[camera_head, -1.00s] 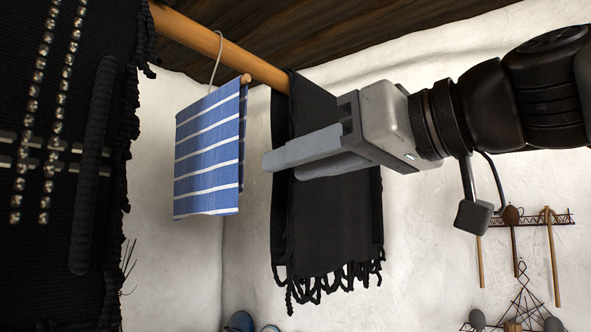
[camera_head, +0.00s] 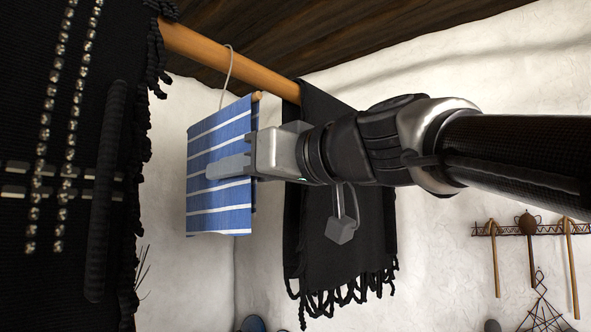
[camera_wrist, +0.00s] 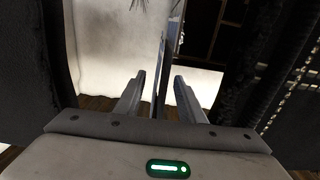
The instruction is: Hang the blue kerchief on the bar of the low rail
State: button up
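The blue kerchief (camera_head: 218,205), with white stripes, hangs folded over a short wooden rod (camera_head: 257,97) that dangles by a cord from a thick wooden pole. My gripper (camera_head: 212,170) is at the kerchief's middle in the head view, its near finger overlapping the cloth. In the wrist view the gripper (camera_wrist: 160,95) has its two fingers apart, with a thin strip seen edge-on between them, apparently the kerchief. I see no grip on the cloth. I cannot make out the low rail in either view.
The thick pole (camera_head: 228,60) runs under the dark wooden ceiling. A black fringed cloth (camera_head: 340,265) hangs behind my arm. A black cloth with metal studs (camera_head: 60,190) hangs close at the left. A rack with sticks (camera_head: 530,228) is on the white wall at right.

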aim_at(228, 152)
jog(key=shift+p+x, duration=0.3)
jog(key=shift+x, duration=1.2)
grip_shut()
jog(key=shift+r+p, duration=1)
jog(key=shift+r, duration=0.85)
jog(key=shift+s+d, duration=0.15)
jog(key=shift+b+v, duration=1.45)
jog(key=shift+v, duration=1.95)
jog(key=shift+r, duration=0.15)
